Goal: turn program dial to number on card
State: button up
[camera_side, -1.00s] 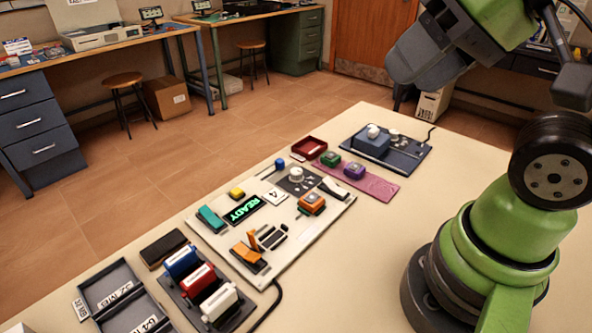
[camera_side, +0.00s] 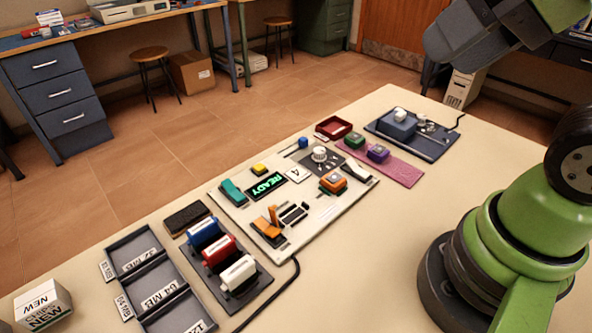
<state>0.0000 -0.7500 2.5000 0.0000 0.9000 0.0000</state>
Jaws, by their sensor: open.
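The program dial (camera_side: 320,155) is a round white knob on a dark plate at the far part of the pale control panel (camera_side: 310,225). Its pointer and scale are too small to read. A small white card (camera_side: 299,174) lies on the panel just left of the dial, with one black character like a 4 or an A. A display (camera_side: 265,186) beside it shows READY in green. My arm's grey links hang at the upper right, well away from the panel. My gripper's fingers do not show, and nothing touches the dial.
Around the dial are an orange block (camera_side: 333,183), a blue knob (camera_side: 303,143) and a white lever (camera_side: 355,169). Stamps (camera_side: 220,252), a grey tray (camera_side: 139,232) and a white box (camera_side: 43,305) are nearer.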

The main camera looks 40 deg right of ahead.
jog(key=shift+o, duration=1)
jog(key=n+g+h, duration=0.2)
jog(key=n+g, duration=0.5)
jog(key=n, duration=0.2)
send_over(319, 150)
notch_tip(319, 150, down, 19)
notch_tip(319, 150, down, 10)
jog(key=shift+f, duration=0.25)
